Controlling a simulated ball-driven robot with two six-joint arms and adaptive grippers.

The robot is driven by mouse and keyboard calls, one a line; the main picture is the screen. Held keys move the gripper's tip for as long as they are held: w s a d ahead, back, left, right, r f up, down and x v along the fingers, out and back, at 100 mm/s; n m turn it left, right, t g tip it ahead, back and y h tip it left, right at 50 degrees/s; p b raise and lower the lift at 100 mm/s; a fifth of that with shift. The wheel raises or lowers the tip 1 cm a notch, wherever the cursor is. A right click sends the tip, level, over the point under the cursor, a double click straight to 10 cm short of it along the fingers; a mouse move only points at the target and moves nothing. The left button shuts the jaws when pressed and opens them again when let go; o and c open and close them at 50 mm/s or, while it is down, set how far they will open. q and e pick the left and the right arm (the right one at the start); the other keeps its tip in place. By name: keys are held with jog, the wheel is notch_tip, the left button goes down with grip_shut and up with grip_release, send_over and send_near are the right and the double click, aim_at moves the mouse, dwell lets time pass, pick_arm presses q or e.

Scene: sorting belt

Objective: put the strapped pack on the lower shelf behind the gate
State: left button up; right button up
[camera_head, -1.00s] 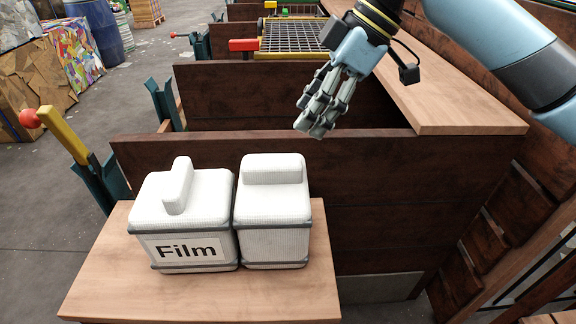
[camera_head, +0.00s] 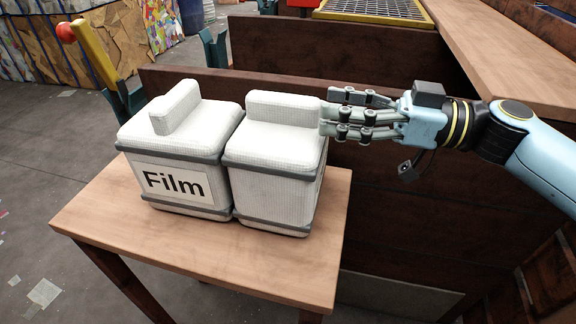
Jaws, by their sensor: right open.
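Two white packs with grey straps stand side by side on a small wooden table. The left pack (camera_head: 183,120) has a "Film" label, and the right pack (camera_head: 270,175) shows no label. Each has a raised ridge on top. My right gripper (camera_head: 331,113) comes in from the right, open and empty, its fingertips at the upper right edge of the right pack. I cannot tell if they touch it. A dark wooden board (camera_head: 400,170), perhaps the gate, stands behind the table. I cannot make out a lower shelf behind it. My left gripper is not in view.
The table top (camera_head: 120,215) is clear in front of the packs. A pale wooden ledge (camera_head: 500,45) runs above at the right. A yellow lever (camera_head: 93,52) with a red knob (camera_head: 66,33) stands at the left. A yellow-framed grate (camera_head: 375,9) lies at the back.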

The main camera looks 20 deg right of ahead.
aim_at(289, 96)
jog(key=shift+x, duration=1.25)
jog(key=shift+w+a+r+p, duration=0.2)
jog(key=shift+w+a+p, duration=0.15)
jog(key=shift+a+p, duration=0.15)
jog(key=p+x, duration=0.1)
jog(key=x, duration=0.2)
jog(key=shift+w+a+r+p, duration=0.1)
jog(key=shift+a+r+p, duration=0.05)
jog(key=shift+a+p, duration=0.2)
jog(key=shift+w+a, duration=0.15)
jog(key=shift+a, duration=0.2)
jog(key=shift+f, duration=0.2)
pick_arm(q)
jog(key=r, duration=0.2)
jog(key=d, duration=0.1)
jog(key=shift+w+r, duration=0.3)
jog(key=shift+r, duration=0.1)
pick_arm(e)
grip_shut()
jog(key=shift+r, duration=0.1)
